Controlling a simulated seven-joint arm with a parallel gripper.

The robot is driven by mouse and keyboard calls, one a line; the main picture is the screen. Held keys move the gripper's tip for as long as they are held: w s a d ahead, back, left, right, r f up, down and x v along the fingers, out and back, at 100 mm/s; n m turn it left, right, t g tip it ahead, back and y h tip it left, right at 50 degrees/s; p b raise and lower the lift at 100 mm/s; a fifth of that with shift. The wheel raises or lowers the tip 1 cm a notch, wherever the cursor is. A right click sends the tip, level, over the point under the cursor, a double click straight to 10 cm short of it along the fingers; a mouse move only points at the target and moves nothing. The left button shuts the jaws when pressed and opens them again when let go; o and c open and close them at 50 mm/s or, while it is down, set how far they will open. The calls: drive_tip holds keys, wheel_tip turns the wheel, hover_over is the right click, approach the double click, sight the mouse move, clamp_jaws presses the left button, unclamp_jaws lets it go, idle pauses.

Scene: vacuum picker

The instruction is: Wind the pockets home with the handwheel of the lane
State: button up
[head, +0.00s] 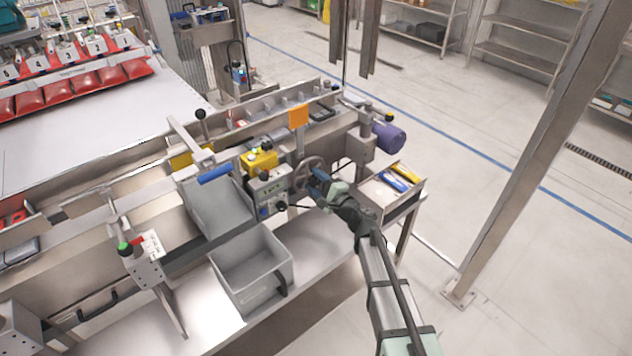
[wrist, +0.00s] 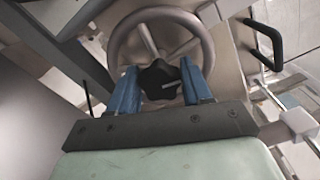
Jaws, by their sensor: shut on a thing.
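The handwheel (head: 303,173) is a grey spoked ring on the front of the lane, right of a small control box. It also shows in the wrist view (wrist: 118,38), with its rim around a dark hub knob (wrist: 160,80). My gripper (head: 318,182) reaches it from the front right. In the wrist view its blue fingers (wrist: 160,82) stand on both sides of the dark hub knob and are shut on it. The fingertips hide part of the wheel. The pockets cannot be made out clearly.
A control box (head: 268,188) with a yellow top block stands just left of the wheel. A grey bin (head: 252,268) sits on the lower shelf. A purple motor (head: 389,137) and a tray with yellow and blue tools (head: 398,179) lie to the right. A steel post (head: 530,150) stands farther right.

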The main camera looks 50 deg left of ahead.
drive_tip(key=shift+n, duration=1)
drive_tip(key=o, duration=1)
drive_tip(key=d, duration=1.3)
drive_tip(key=shift+d, duration=0.4)
